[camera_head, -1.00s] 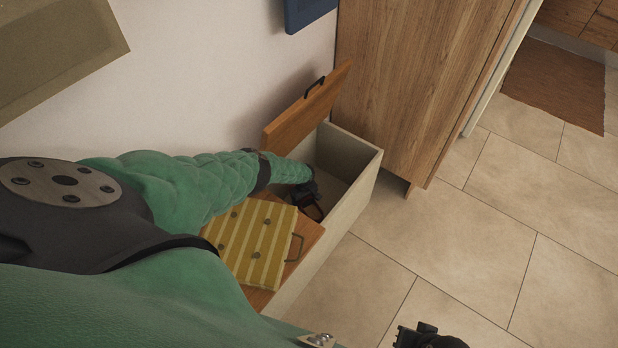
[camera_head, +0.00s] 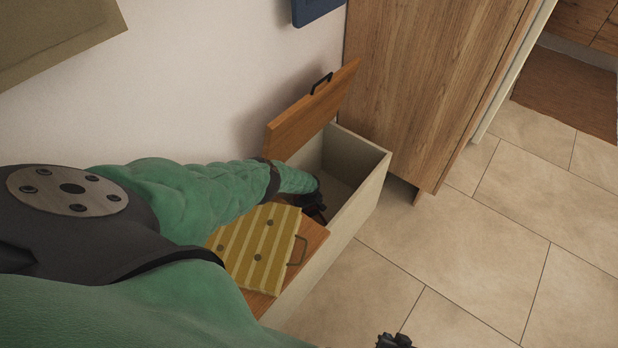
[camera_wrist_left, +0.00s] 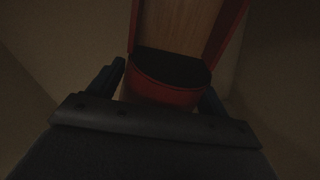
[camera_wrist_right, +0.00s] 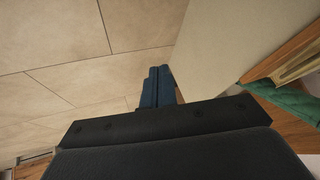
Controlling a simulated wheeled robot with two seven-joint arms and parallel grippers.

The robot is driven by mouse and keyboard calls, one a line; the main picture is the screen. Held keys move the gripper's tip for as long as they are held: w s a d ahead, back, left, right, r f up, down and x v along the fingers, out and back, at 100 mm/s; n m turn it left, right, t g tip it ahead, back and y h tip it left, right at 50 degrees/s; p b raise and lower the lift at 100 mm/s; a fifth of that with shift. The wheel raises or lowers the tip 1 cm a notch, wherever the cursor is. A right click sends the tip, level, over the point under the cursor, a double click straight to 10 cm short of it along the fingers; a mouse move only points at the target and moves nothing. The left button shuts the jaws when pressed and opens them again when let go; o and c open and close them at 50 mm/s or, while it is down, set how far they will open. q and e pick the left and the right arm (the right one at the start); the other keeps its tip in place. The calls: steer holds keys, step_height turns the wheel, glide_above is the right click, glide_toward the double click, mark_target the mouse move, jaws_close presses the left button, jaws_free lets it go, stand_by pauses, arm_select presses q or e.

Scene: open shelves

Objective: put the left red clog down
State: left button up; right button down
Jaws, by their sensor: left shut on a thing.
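The left red clog (camera_wrist_left: 168,92) sits between the fingers of my left gripper (camera_wrist_left: 163,86) in the left wrist view. Its red upper, dark opening and pale wooden sole show there. In the head view my left gripper (camera_head: 316,211) reaches down into the open storage bench (camera_head: 362,196), mostly hidden by its arm. I cannot make out the clog there, nor tell whether it touches the bench floor. My right gripper (camera_head: 394,341) is at the bottom edge of the head view. In the right wrist view its fingers (camera_wrist_right: 158,86) are together and empty.
The bench's raised wooden lid (camera_head: 312,108) leans up near the wall. A wooden cabinet (camera_head: 420,90) stands beside the bench. The tiled floor (camera_head: 470,240) is clear.

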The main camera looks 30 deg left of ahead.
arm_select(q)
step_height(320, 180, down, 4)
steer(key=b, duration=0.3)
steer(key=shift+r+b, duration=0.15)
steer(key=shift+b, duration=0.15)
arm_select(e)
step_height(320, 180, down, 15)
steer(key=s+t, duration=0.1)
steer(key=shift+s+t, duration=0.15)
steer(key=shift+t, duration=0.15)
arm_select(q)
steer(key=shift+f+b, duration=0.65)
arm_select(e)
steer(key=shift+f, duration=0.7)
arm_select(q)
steer(key=o, duration=1.2)
arm_select(e)
steer(key=shift+m, duration=0.3)
arm_select(q)
steer(key=shift+r, duration=0.1)
